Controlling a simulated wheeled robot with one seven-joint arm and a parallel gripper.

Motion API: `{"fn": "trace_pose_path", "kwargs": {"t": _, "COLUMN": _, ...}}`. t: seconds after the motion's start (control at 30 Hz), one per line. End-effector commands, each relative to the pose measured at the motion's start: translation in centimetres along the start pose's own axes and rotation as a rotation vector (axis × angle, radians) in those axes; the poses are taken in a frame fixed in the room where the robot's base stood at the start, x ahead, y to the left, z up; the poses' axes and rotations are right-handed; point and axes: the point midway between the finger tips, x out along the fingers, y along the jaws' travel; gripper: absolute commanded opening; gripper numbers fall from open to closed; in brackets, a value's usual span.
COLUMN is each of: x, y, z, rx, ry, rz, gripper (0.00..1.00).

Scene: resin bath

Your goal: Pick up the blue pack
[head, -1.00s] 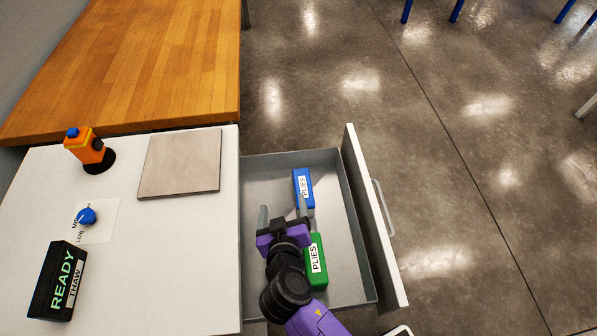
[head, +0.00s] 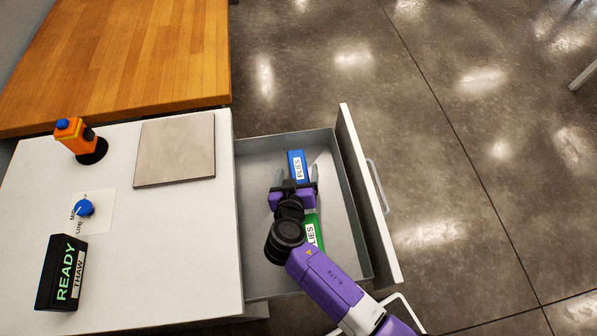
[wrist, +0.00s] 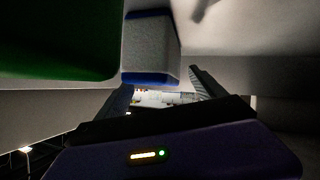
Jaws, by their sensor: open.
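The blue pack (head: 297,166), with a white label reading PLIES, lies in the open grey drawer. My gripper (head: 295,176) is open, with its fingers around the near part of the blue pack's position in the head view. In the wrist view the blue pack (wrist: 150,50) shows its pale face with blue edges, ahead of the open fingers (wrist: 160,85). I cannot tell whether the fingers touch it. The near end of the pack is hidden by my gripper in the head view.
A green pack (head: 313,230) with a similar label lies nearer in the drawer (head: 265,148), partly under my arm; its green side (wrist: 55,40) fills the wrist view's upper left. Drawer walls enclose both packs. A white counter (head: 180,235) stands at left.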

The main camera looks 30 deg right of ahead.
Motion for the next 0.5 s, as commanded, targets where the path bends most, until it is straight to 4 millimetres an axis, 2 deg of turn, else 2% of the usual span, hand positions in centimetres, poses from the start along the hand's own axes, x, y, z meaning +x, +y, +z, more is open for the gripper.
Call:
{"fn": "trace_pose_path", "kwargs": {"t": 0.1, "x": 0.64, "y": 0.05, "z": 0.0, "rx": -0.001, "ry": 0.0, "rz": 0.001, "gripper": 0.79}}
{"fn": "trace_pose_path", "kwargs": {"t": 0.3, "x": 0.65, "y": 0.0, "z": 0.04, "rx": 0.0, "ry": 0.0, "rz": 0.0, "gripper": 0.79}}
{"fn": "trace_pose_path", "kwargs": {"t": 0.5, "x": 0.63, "y": -0.01, "z": 0.05, "rx": 0.0, "ry": 0.0, "rz": -0.001, "gripper": 0.4}}
